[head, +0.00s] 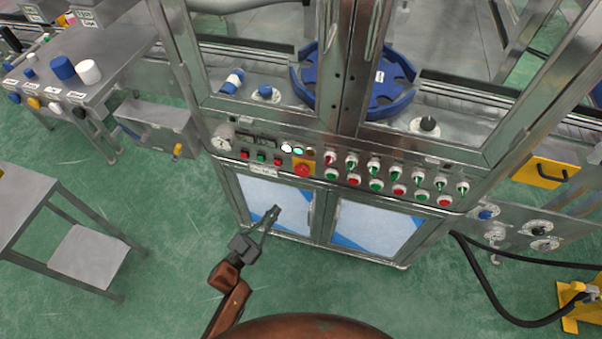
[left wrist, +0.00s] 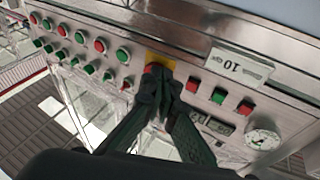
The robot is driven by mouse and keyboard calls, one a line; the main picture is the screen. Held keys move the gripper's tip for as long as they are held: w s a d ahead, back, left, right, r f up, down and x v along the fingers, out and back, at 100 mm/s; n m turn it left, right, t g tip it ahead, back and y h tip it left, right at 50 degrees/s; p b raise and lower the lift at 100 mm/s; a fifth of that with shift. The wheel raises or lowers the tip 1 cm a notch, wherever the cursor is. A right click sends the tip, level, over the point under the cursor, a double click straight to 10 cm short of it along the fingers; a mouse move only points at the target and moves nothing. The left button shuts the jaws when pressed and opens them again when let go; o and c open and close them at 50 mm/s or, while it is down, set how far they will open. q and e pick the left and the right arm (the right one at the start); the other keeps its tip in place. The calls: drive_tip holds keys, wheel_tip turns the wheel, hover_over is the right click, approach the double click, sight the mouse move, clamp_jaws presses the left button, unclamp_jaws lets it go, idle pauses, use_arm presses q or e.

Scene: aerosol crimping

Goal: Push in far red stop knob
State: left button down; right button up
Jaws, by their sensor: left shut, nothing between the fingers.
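A red stop knob (head: 303,170) sits on a yellow plate in the middle of the machine's front control panel (head: 335,179). My left gripper (head: 275,210) is shut and empty, in front of the panel, and appears below and left of the knob in the head view. In the left wrist view the shut fingertips (left wrist: 160,78) overlap the yellow plate (left wrist: 160,60) and hide most of the red knob. I cannot tell from this whether they touch it. My right gripper is not in view.
Rows of red and green buttons (head: 398,190) and selector switches lie right of the knob in the head view. Red and green square buttons (head: 261,158) and a round gauge (head: 221,143) lie to its left. A grey side table (head: 90,253) stands at left. Green floor is open before the machine.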

sight(302, 171)
use_arm(q)
drive_tip(key=s+d+r+m+g+h, duration=0.1)
drive_tip(key=d+r+m+h, duration=0.1)
drive_tip(key=r, duration=0.2)
drive_tip(key=s+d+r+m+g+h+b, duration=0.1)
drive_tip(key=s+d+r+m+h, duration=0.1)
drive_tip(key=r, duration=0.3)
drive_tip(key=shift+s+d+h+b, duration=0.15)
drive_tip(key=shift+d+h+b, duration=0.15)
drive_tip(key=shift+h, duration=0.5)
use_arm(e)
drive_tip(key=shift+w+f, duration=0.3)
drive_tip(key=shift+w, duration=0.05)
use_arm(q)
drive_tip(key=shift+f, duration=0.1)
drive_tip(key=w+d+b, duration=0.2)
drive_tip(key=w+b, duration=0.1)
drive_tip(key=w, duration=0.5)
drive_tip(key=shift+w+d+g+b, duration=0.2)
drive_tip(key=shift+d+g+b, duration=0.1)
drive_tip(key=shift+b, duration=0.1)
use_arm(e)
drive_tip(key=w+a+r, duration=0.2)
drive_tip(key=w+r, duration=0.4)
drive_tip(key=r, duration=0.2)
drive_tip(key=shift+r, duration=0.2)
use_arm(q)
drive_tip(key=shift+w, duration=0.15)
drive_tip(key=shift+w+d, duration=0.1)
drive_tip(key=shift+w, duration=0.15)
